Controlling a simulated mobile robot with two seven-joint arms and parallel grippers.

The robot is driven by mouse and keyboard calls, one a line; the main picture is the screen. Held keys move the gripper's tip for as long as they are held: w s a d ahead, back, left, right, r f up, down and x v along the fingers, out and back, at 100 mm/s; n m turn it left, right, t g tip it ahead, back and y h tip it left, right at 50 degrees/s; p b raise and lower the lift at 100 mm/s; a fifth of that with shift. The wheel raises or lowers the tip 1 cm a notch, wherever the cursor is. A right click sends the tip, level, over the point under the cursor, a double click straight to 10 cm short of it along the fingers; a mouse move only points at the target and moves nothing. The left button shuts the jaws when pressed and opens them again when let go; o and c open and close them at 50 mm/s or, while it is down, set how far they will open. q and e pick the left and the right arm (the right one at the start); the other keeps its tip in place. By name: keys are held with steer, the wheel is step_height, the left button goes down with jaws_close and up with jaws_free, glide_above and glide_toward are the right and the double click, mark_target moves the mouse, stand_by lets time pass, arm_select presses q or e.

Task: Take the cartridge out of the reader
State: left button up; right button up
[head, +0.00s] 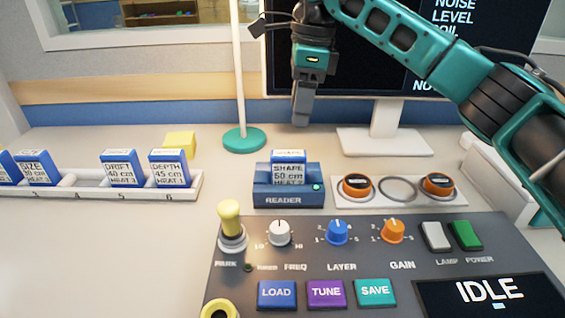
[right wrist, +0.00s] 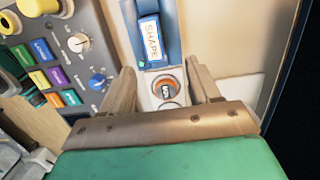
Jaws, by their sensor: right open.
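The cartridge (head: 289,173), blue with a white label reading SHAPE, stands in the blue reader (head: 284,200) at the middle of the desk; its lower part is hidden in the reader. It also shows at the top of the right wrist view (right wrist: 151,40), in the reader (right wrist: 172,28). My right gripper (head: 302,120) hangs above and behind the reader in the head view, pointing down. My left gripper is in neither view.
A white rack (head: 85,184) with several cartridges stands at left. A thin pole on a green base (head: 244,140) and a monitor stand (head: 383,142) are behind the reader.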

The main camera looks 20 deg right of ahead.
mark_target(289, 153)
steer(key=f, duration=0.2)
steer(key=f+b, duration=0.1)
steer(key=f, duration=0.3)
steer(key=shift+s+a+f, duration=0.1)
steer(key=shift+a+f, duration=0.05)
steer(key=shift+a, duration=0.25)
steer(key=shift+a+f+b, duration=0.1)
steer(key=shift+f+b, duration=0.25)
steer(key=shift+f, duration=0.1)
steer(key=f, duration=0.1)
steer(key=a+f+b, duration=0.1)
steer(key=f, duration=0.2)
steer(key=shift+s+a+f+b, duration=0.15)
steer(key=shift+a+f+b, duration=0.1)
steer(key=shift+f+b, duration=0.15)
steer(key=shift+f, duration=0.1)
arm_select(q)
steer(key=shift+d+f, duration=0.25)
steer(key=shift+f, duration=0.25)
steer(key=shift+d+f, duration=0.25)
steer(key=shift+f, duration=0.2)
arm_select(e)
steer(key=c, duration=1.1)
